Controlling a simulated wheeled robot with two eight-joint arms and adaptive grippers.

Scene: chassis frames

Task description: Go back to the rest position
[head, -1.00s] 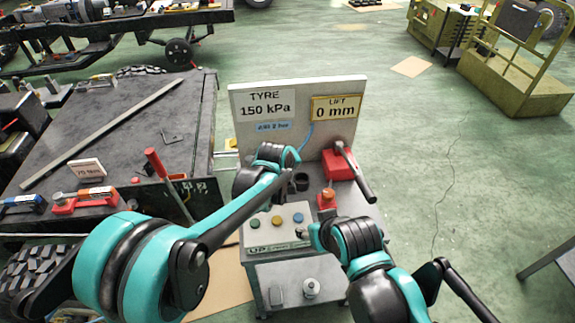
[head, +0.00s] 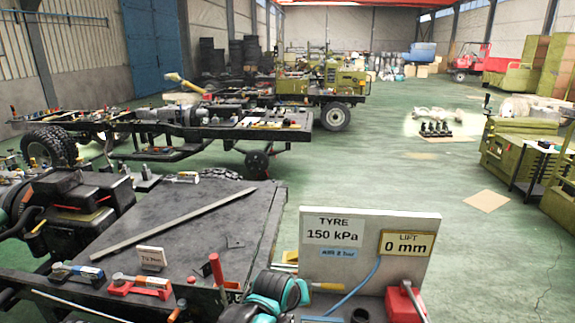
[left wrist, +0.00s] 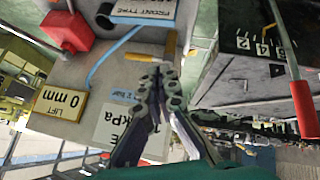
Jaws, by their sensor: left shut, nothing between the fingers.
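My left gripper (left wrist: 160,75) shows in the left wrist view with its dark fingers together and nothing between them. It is in front of the board with the tyre and lift labels, with no visible contact. In the head view a teal and black part of my left arm (head: 278,289) shows at the bottom, left of the board's lower part; the fingers cannot be made out there. My right gripper is outside both current views. The board (head: 378,228) stands upright and reads TYRE 150 kPa and LIFT 0 mm.
A dark workbench (head: 170,250) with a long bar and tools lies left of the board. A red lever (head: 217,270) rises at its front edge. A red box (head: 405,303) sits at the board's lower right. Open green floor (head: 470,250) lies to the right.

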